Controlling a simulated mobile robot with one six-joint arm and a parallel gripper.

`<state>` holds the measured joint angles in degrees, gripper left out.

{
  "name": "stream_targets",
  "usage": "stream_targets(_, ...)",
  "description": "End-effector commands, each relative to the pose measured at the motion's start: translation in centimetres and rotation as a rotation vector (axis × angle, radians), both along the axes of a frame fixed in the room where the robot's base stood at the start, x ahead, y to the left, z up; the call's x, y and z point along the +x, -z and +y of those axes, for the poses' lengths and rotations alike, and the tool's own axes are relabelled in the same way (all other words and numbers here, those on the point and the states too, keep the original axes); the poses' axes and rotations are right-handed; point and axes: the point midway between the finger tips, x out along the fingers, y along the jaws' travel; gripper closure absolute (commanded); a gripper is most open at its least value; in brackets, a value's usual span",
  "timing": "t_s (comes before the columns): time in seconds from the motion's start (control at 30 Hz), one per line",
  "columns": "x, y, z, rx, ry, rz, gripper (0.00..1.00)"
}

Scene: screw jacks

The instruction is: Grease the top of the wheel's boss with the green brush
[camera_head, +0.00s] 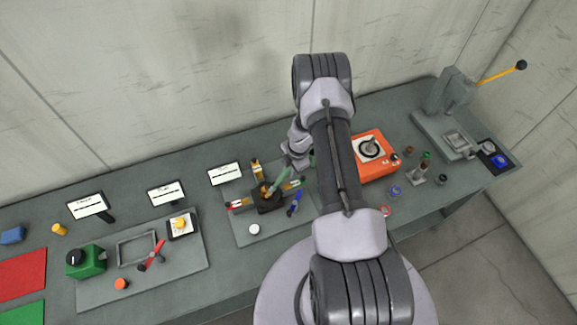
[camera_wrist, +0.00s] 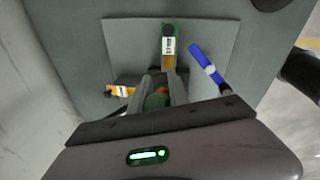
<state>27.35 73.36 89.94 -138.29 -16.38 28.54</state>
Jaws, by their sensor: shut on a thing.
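The green brush (camera_head: 277,182) is held in my gripper (camera_head: 286,164), tilted, with its tan lower end down over the middle of a dark block (camera_head: 264,207). In the wrist view my gripper (camera_wrist: 163,92) is shut on the green brush (camera_wrist: 157,102), seen end-on between the fingers.
A blue tool (camera_head: 295,203) lies right of the block on the same grey mat (camera_head: 245,239), with a small white disc (camera_head: 254,229) in front. An orange box (camera_head: 378,169) stands to the right, beyond my arm. A green box (camera_head: 90,262) and a frame stand left.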

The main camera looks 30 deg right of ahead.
Motion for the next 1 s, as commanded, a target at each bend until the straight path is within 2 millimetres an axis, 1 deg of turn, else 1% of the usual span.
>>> stream_targets(0.1, -1.2, 0.4, 0.3, 0.001, 0.003, -0.001, 1.00)
stream_targets(0.2, -2.0, 0.3, 0.4, -0.001, 0.002, -0.001, 1.00)
stream_targets(0.37, -2.3, 0.1, 0.9, 0.000, -0.002, 0.001, 1.00)
stream_targets(0.47, -2.0, 0.0, 1.0, 0.000, -0.001, 0.001, 1.00)
stream_targets(0.7, -0.3, -0.4, 0.7, 0.001, -0.002, -0.001, 1.00)
stream_targets(0.93, 0.6, 0.2, 0.4, -0.003, 0.002, -0.002, 1.00)
stream_targets(1.0, 1.2, 0.3, 0.3, -0.001, -0.001, -0.004, 1.00)
